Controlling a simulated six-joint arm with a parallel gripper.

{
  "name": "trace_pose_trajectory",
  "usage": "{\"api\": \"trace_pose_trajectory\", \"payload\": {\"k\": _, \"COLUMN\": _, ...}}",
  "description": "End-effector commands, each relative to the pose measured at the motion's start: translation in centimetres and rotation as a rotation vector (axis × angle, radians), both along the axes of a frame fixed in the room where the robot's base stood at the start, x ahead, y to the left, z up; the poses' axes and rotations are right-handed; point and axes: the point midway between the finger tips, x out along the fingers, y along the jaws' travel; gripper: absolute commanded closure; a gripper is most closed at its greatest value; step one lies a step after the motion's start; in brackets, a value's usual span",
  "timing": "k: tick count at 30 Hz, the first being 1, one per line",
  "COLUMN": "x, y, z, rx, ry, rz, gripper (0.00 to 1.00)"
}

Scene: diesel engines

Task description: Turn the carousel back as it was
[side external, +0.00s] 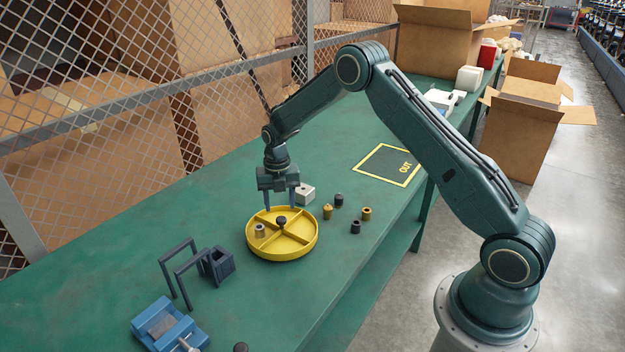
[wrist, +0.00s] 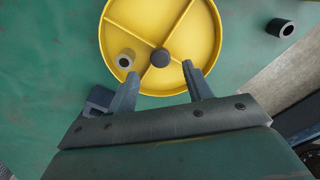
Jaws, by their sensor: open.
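The carousel is a round yellow tray (side external: 282,252) on the green bench, split by walls into compartments, with a dark knob (side external: 281,221) at its centre. One grey-tan bushing (side external: 260,231) stands in a compartment at its left. My gripper (side external: 282,200) is above the far side of the tray, pointing down, open and empty. In the wrist view the tray (wrist: 205,40) fills the upper middle, with the knob (wrist: 160,57) and the bushing (wrist: 126,60). The fingertips of my gripper (wrist: 160,72) show on either side of and just below the knob, apart from it.
Several brass and black bushings (side external: 328,211) stand right of the tray. A white block (side external: 305,194) is behind it. A dark frame stand (side external: 185,268) and blue vise (side external: 168,325) are at left. The OUT square (side external: 388,165) is empty. Mesh fence (side external: 120,100) runs behind.

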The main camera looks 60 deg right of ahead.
Motion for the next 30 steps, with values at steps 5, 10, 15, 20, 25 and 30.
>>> {"api": "trace_pose_trajectory", "payload": {"k": 5, "x": 0.0, "y": 0.0, "z": 3.3, "rx": -0.001, "ry": -0.004, "rz": 0.0, "gripper": 0.5}}
{"api": "trace_pose_trajectory", "payload": {"k": 10, "x": 0.0, "y": 0.0, "z": 6.0, "rx": -0.001, "ry": -0.002, "rz": 0.0, "gripper": 0.5}}
{"api": "trace_pose_trajectory", "payload": {"k": 15, "x": 0.0, "y": 0.0, "z": 8.0, "rx": -0.001, "ry": -0.002, "rz": 0.001, "gripper": 0.5}}
{"api": "trace_pose_trajectory", "payload": {"k": 20, "x": 0.0, "y": 0.0, "z": 8.9, "rx": 0.001, "ry": -0.001, "rz": 0.001, "gripper": 0.5}}
{"api": "trace_pose_trajectory", "payload": {"k": 25, "x": 0.0, "y": 0.0, "z": 9.0, "rx": 0.0, "ry": 0.0, "rz": 0.001, "gripper": 0.5}}
{"api": "trace_pose_trajectory", "payload": {"k": 30, "x": 0.0, "y": 0.0, "z": 9.0, "rx": 0.0, "ry": 0.0, "rz": 0.001, "gripper": 0.5}}
